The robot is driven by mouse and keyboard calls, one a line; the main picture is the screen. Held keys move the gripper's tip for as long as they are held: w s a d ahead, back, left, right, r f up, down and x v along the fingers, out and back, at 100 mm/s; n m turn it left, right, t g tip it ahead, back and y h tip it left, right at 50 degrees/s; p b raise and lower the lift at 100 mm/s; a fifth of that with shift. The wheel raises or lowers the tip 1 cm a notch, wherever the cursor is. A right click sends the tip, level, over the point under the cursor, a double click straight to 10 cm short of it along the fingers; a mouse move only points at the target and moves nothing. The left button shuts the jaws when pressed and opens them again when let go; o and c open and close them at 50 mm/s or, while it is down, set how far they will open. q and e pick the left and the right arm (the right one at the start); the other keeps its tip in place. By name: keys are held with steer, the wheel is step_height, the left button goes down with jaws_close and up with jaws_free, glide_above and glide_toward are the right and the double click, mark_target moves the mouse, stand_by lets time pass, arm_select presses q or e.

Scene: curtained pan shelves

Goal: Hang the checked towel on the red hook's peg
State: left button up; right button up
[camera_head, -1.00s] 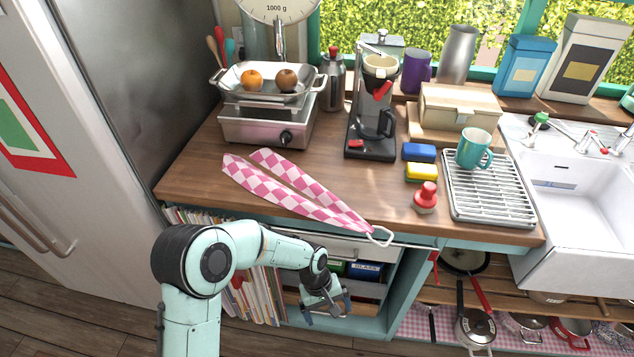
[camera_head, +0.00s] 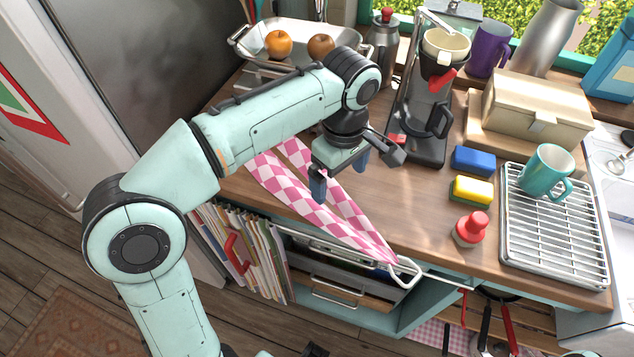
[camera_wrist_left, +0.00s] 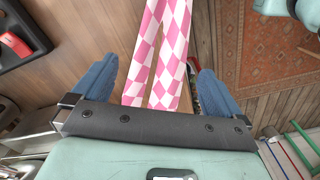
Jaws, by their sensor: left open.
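The pink-and-white checked towel (camera_head: 349,217) lies as two long strips on the wooden counter, slanting toward the front edge. Its near end meets a pale loop (camera_head: 408,273) at that edge. My left gripper (camera_head: 340,175) is open and empty, pointing down over the towel; my arm hides part of the towel's far end. In the left wrist view the towel (camera_wrist_left: 160,60) runs between the two blue fingers, apart from both. A red curved piece (camera_head: 237,252) shows by the books under the counter; I cannot tell whether it is the red hook. Its peg is not clear.
A coffee maker (camera_head: 427,120), a blue sponge (camera_head: 473,160), a yellow sponge (camera_head: 472,190) and a red-knobbed piece (camera_head: 471,229) stand right of the towel. A dish rack (camera_head: 556,246) holds a teal mug (camera_head: 545,172). The counter between towel and sponges is clear.

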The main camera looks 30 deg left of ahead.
arm_select(q)
glide_above(333, 203)
steer(key=d, duration=0.1)
steer(key=f, duration=0.4)
steer(key=shift+s+f+b, duration=0.2)
steer(key=shift+s+b, duration=0.05)
steer(key=shift+b, duration=0.1)
steer(key=f, duration=0.3)
steer(key=a+f+b, duration=0.1)
steer(key=f, duration=0.1)
steer(key=shift+w+f, duration=0.3)
arm_select(e)
steer(key=shift+s+f, duration=0.2)
steer(key=shift+f, duration=0.35)
steer(key=shift+s+f, duration=0.15)
steer(key=shift+f, duration=0.35)
arm_select(q)
steer(key=c, duration=0.9)
steer(key=shift+d, duration=0.1)
steer(key=shift+r, duration=0.15)
